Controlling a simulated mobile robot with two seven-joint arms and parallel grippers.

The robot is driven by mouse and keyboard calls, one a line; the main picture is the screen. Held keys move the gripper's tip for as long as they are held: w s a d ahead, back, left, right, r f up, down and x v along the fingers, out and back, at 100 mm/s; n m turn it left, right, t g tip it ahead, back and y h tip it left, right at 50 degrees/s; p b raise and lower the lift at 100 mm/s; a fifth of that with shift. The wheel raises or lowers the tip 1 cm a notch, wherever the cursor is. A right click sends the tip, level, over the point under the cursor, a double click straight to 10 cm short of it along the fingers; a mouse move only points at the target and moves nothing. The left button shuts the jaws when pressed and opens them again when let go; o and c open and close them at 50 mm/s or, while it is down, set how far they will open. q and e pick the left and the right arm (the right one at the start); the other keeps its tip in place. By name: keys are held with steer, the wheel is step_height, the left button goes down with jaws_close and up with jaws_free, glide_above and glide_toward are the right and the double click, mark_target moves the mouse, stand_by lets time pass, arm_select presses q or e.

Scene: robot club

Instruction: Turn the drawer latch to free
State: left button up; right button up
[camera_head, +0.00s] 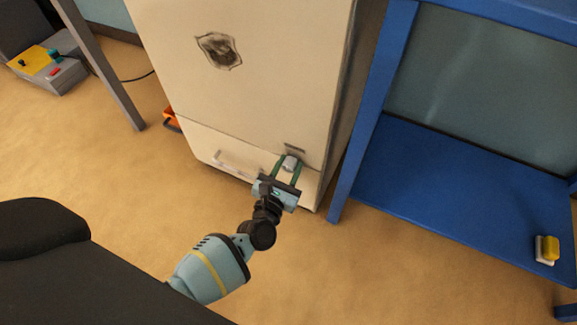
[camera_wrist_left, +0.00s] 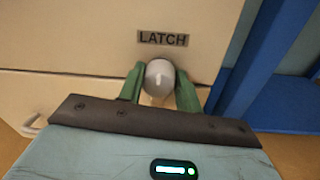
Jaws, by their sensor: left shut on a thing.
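The drawer latch (camera_wrist_left: 159,75) is a rounded light grey knob under a dark LATCH label (camera_wrist_left: 163,39) on the cream cabinet. It also shows in the head view (camera_head: 290,163). My left gripper (camera_head: 287,165) reaches it from the front; in the left wrist view its green fingers (camera_wrist_left: 160,88) are on both sides of the knob, shut on it. The drawer (camera_head: 205,145) is the low cream front of the cabinet, with a pale bar handle (camera_head: 236,164) left of my gripper. It looks closed. My right gripper is not in view.
The cream cabinet (camera_head: 240,80) stands on a tan floor. A blue shelf frame (camera_head: 375,100) is close on its right, with a yellow and white object (camera_head: 546,249) on its bottom board. A grey box with a yellow top (camera_head: 40,62) lies at the far left. The floor in front is clear.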

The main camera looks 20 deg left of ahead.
arm_select(q)
steer(key=shift+f+m+b, duration=0.1)
steer(key=shift+m+b, duration=0.25)
steer(key=shift+m, duration=0.65)
steer(key=m, duration=0.2)
steer(key=shift+m, duration=0.3)
steer(key=m, duration=0.2)
steer(key=shift+m+b, duration=0.4)
steer(key=m, duration=0.3)
steer(key=shift+a+t, duration=0.1)
steer(key=shift+t, duration=0.2)
steer(key=m, duration=0.3)
steer(key=shift+m+h, duration=0.3)
steer(key=shift+m, duration=0.1)
steer(key=m, duration=0.3)
steer(key=shift+m+h+p, duration=0.3)
steer(key=shift+m, duration=0.3)
